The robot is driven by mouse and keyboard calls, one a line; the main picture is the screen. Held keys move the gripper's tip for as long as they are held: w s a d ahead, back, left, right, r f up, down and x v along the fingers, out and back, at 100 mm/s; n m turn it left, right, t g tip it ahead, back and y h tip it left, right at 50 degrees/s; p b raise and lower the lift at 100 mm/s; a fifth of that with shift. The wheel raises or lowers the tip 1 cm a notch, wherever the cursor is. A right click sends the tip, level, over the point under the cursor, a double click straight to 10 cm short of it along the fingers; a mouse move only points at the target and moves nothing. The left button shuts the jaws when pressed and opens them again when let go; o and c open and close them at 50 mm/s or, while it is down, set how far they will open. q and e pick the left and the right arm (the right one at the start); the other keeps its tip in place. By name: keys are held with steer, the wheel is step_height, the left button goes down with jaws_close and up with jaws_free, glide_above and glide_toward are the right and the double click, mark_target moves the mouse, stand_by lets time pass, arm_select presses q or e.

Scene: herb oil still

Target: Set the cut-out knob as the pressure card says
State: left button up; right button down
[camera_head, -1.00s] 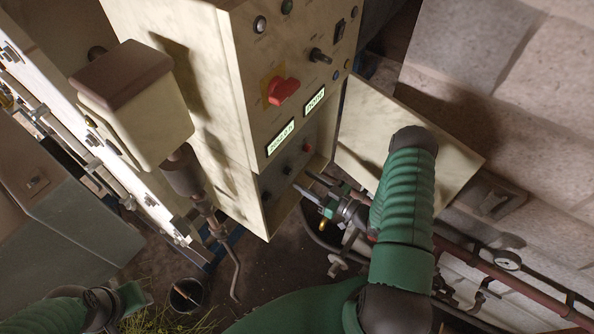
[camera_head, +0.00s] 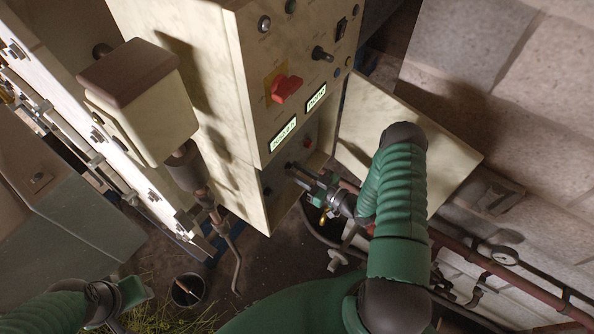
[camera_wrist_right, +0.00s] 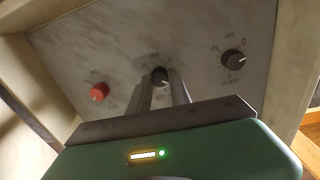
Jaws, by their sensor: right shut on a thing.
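In the right wrist view, a recessed panel (camera_wrist_right: 205,62) carries a dark middle knob (camera_wrist_right: 159,76), another dark knob (camera_wrist_right: 233,60) to the right and a red knob (camera_wrist_right: 99,92) to the left. My right gripper (camera_wrist_right: 160,84) is shut on the middle knob, with a finger at each side of it. In the head view my right gripper (camera_head: 296,171) reaches into the lower recess of the control cabinet (camera_head: 225,120). I cannot make out a pressure card. My left gripper (camera_head: 118,302) is at the bottom left, its jaws unclear.
Above the recess are two lit displays (camera_head: 284,134), a red rotary switch (camera_head: 286,88) and a black selector (camera_head: 322,54). The cabinet's open door (camera_head: 372,125) stands right beside my right arm. Pipes with a gauge (camera_head: 506,256) run along the wall. A bucket (camera_head: 188,290) stands on the floor.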

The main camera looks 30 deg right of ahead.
steer(key=shift+d, duration=0.1)
steer(key=m+b, duration=0.1)
steer(key=m, duration=0.1)
steer(key=shift+m, duration=0.4)
steer(key=shift+d+m+g+b, duration=0.15)
steer(key=shift+m+b, duration=0.55)
steer(key=shift+m, duration=2.45)
steer(key=shift+m+g+b, duration=0.25)
steer(key=shift+m+b, duration=0.4)
steer(key=shift+m, duration=2.5)
